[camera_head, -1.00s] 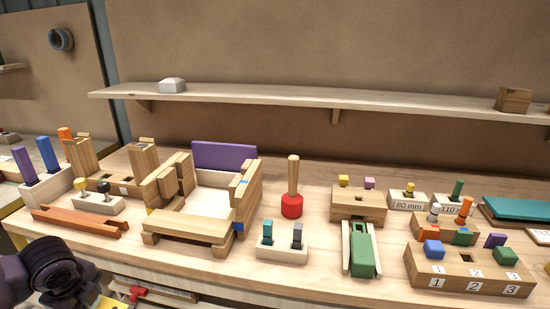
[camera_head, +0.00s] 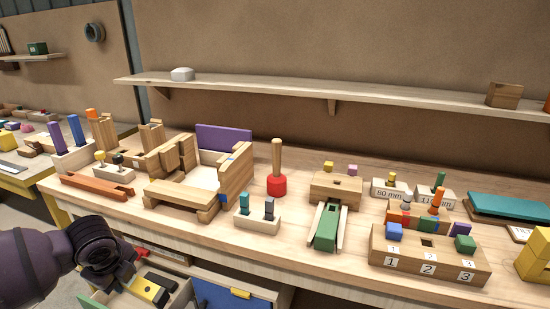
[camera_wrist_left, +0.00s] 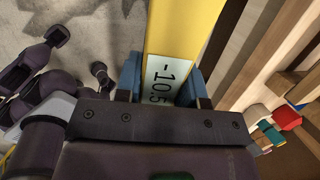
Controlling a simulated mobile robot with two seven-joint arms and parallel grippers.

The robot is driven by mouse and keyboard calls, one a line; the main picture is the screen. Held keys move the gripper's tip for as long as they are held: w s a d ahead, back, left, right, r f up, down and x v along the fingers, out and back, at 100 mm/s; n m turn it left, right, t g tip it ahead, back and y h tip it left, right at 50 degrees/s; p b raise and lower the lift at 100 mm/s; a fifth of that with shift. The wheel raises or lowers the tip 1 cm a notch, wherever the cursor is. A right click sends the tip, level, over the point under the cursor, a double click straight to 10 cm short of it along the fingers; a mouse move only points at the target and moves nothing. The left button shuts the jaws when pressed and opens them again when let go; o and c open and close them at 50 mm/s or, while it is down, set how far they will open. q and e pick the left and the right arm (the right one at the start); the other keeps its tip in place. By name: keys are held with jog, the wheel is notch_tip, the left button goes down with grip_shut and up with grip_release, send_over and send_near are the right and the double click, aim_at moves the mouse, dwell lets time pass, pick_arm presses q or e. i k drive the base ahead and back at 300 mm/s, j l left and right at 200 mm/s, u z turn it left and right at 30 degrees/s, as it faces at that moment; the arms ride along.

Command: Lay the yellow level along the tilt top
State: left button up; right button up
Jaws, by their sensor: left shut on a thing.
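The yellow level (camera_wrist_left: 183,28) is held in my left gripper (camera_wrist_left: 162,82). Its blue fingers are shut on its sides, and a pale label reading -10.5 shows near them. In the head view my left gripper (camera_head: 146,284) is low at the left, in front of the bench's front edge. A yellow end of the level shows there, and most of it is hidden or out of frame. I cannot tell for sure which piece is the tilt top. A wooden block with a sloping green piece (camera_head: 327,226) stands mid-bench. My right gripper is not in view.
The wooden bench (camera_head: 290,245) is crowded. A wooden frame with a purple panel (camera_head: 224,138), a red-based peg (camera_head: 277,185) and a numbered block (camera_head: 430,262) stand on it. An open drawer (camera_head: 180,301) is below the front edge. A shelf (camera_head: 330,97) runs behind.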

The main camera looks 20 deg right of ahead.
aim_at(512, 205)
jog(key=k+l, duration=0.75)
jog(key=k+l+z, duration=0.1)
jog(key=k+l, duration=0.6)
jog(key=l, duration=0.25)
jog(key=z, duration=1.15)
jog(key=k+l, duration=0.05)
